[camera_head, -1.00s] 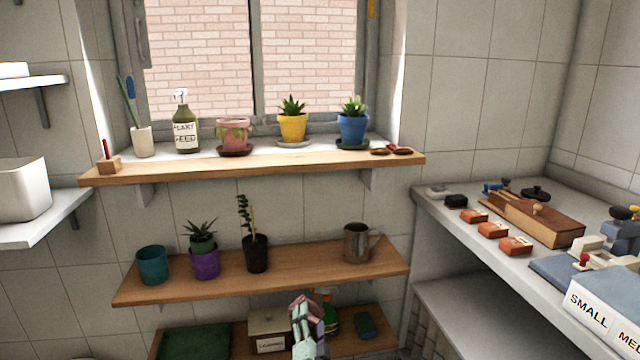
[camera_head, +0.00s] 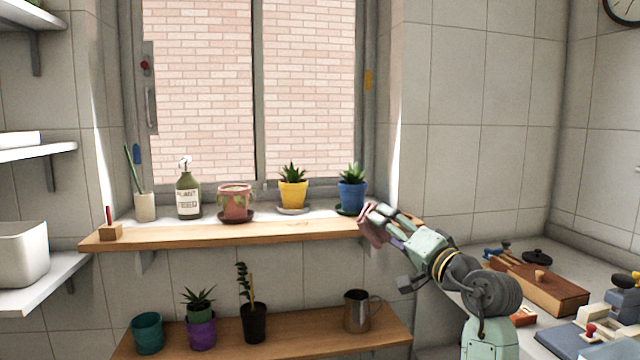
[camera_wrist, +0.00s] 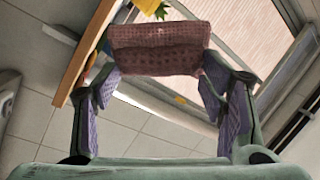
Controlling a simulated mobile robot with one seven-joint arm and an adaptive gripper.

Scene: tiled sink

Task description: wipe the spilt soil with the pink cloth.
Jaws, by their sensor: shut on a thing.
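My gripper (camera_head: 380,216) is shut on the pink cloth (camera_head: 371,224), raised at the right end of the wooden window sill (camera_head: 250,236). In the wrist view the folded, dull pink cloth (camera_wrist: 158,48) spans the two fingertips. I cannot tell whether the cloth touches the sill. No spilt soil can be made out clearly now. My gripper and the cloth cover the sill's right end, where small dark brown things showed earlier.
On the sill stand a blue pot (camera_head: 351,195), close to my gripper, a yellow pot (camera_head: 293,194), a pink pot (camera_head: 235,203), a plant feed bottle (camera_head: 188,196) and a white cup (camera_head: 145,207). A lower shelf (camera_head: 290,326) holds pots and a metal mug (camera_head: 357,310).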

